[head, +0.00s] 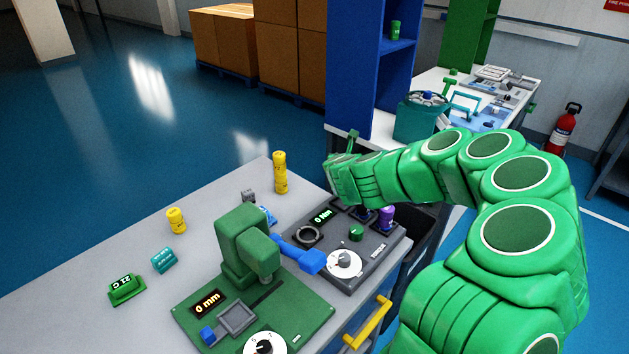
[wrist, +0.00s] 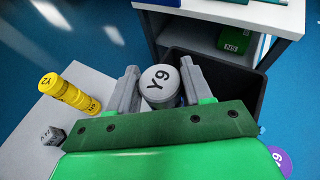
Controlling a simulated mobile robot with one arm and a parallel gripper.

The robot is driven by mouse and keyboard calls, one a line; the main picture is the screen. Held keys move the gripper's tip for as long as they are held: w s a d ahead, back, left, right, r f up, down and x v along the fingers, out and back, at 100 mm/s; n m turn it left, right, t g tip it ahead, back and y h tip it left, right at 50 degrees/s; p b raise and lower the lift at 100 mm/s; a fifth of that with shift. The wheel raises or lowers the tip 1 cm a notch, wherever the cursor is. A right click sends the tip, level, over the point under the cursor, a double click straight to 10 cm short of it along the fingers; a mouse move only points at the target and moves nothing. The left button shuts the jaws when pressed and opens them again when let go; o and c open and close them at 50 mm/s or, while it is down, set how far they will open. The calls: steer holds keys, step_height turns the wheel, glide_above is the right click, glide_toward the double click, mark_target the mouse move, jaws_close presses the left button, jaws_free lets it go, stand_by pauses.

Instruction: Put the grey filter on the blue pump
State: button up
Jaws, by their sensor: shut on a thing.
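My gripper (wrist: 158,92) is shut on a grey cylinder (wrist: 160,82) with a pale round end marked with dark characters; this looks like the grey filter. In the head view my gripper (head: 342,160) is past the table's far right corner, and the cylinder cannot be made out there. In the wrist view the cylinder is seen against a black bin, apart from the table. A small blue piece (head: 267,215) lies on the table behind the green press, partly hidden; I cannot tell whether it is the blue pump.
The grey table (head: 100,285) carries a green press (head: 240,240), a dark torque unit (head: 365,255), stacked yellow cylinders (head: 280,172), a grey cube (wrist: 52,135) and a teal block (head: 163,260). A black bin (wrist: 250,85) stands below my gripper. A blue shelf (head: 355,60) stands behind.

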step_height(320, 180, up, 14)
steer(key=w+a+n+g+y, duration=0.2)
steer(key=w+a+n+y, duration=0.2)
steer(key=a+n+y, duration=0.8)
steer(key=s+a+n+g+y, duration=0.5)
steer(key=s+a+g, duration=0.4)
steer(key=a, duration=0.5)
steer(key=shift+n+h, duration=0.5)
steer(key=shift+h, duration=0.1)
steer(key=f, duration=2.1)
steer(key=shift+s+a, duration=0.15)
steer(key=shift+a, duration=0.05)
steer(key=shift+f, duration=0.1)
steer(key=o, duration=1.1)
steer(key=shift+c, duration=0.2)
